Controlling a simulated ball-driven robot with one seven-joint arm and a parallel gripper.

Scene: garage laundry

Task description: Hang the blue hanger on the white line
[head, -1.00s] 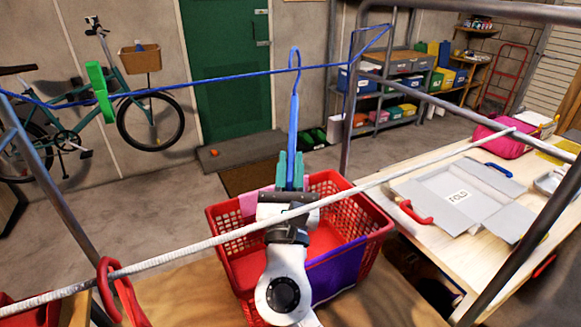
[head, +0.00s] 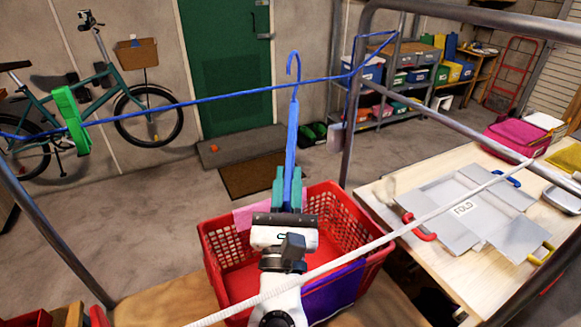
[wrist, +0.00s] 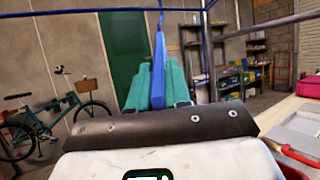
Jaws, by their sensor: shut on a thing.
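The blue hanger (head: 292,130) stands upright in my gripper (head: 288,185), its hook at the top. My gripper's teal fingers are shut on its lower part. In the wrist view the hanger (wrist: 159,70) rises between the fingers (wrist: 157,85), and its top is cut off. The white line (head: 380,240) runs slantwise from bottom centre to upper right, nearer the camera than the hanger and across my arm. The hanger's hook is above and beyond this line, apart from it. A blue line (head: 220,95) passes near the hook; I cannot tell whether they touch.
A red basket (head: 222,240) with pink and purple cloth is below my gripper. A green clip (head: 70,120) hangs on the blue line. Metal rack posts (head: 358,90) stand on the right. A wooden table (head: 440,260) holds a folding board (head: 480,215) and a pink cloth.

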